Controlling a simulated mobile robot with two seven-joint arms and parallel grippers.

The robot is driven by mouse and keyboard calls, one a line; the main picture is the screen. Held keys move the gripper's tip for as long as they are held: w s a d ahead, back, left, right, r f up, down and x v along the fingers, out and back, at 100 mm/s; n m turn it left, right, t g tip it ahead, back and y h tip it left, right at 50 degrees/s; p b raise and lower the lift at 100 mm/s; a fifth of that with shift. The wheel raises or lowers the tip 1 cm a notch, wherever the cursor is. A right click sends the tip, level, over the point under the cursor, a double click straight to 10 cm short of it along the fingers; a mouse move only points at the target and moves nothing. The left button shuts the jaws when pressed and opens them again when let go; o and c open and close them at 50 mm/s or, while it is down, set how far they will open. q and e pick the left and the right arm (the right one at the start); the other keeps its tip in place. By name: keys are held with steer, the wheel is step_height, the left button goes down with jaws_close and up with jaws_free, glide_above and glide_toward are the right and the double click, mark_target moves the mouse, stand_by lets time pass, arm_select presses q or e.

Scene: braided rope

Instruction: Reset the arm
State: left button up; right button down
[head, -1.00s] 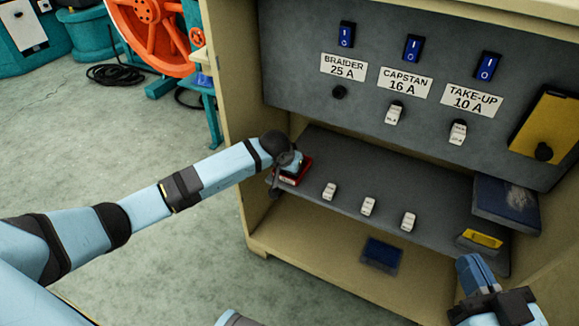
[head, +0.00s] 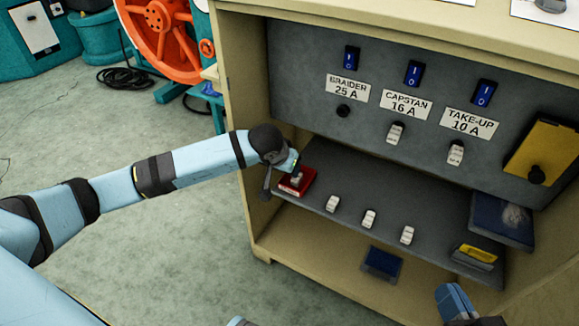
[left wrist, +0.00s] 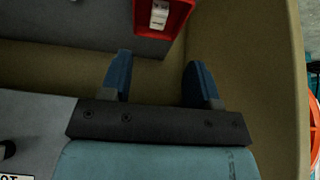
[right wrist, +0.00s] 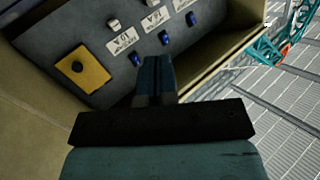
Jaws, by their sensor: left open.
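My left gripper (head: 287,160) is at the left end of the cabinet's shelf, beside a small red tray (head: 309,174). In the left wrist view its two blue fingers (left wrist: 160,82) are spread with nothing between them. The red tray (left wrist: 178,28) lies beyond the fingertips with a white fuse-like piece (left wrist: 160,14) in it. My right gripper (head: 455,303) is at the lower right of the head view, in front of the cabinet. In the right wrist view its fingers (right wrist: 155,75) are together, with nothing seen between them.
The cabinet panel (head: 300,75) has blue switches, labels, two white fuses and a black socket under BRAIDER. Several white pieces (head: 369,219) line the shelf. A dark blue box (head: 503,215) and yellow item (head: 478,253) sit at its right.

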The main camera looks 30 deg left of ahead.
arm_select(q)
steer(key=shift+v, duration=0.85)
arm_select(e)
steer(key=shift+r, duration=0.5)
steer(key=shift+d, duration=0.1)
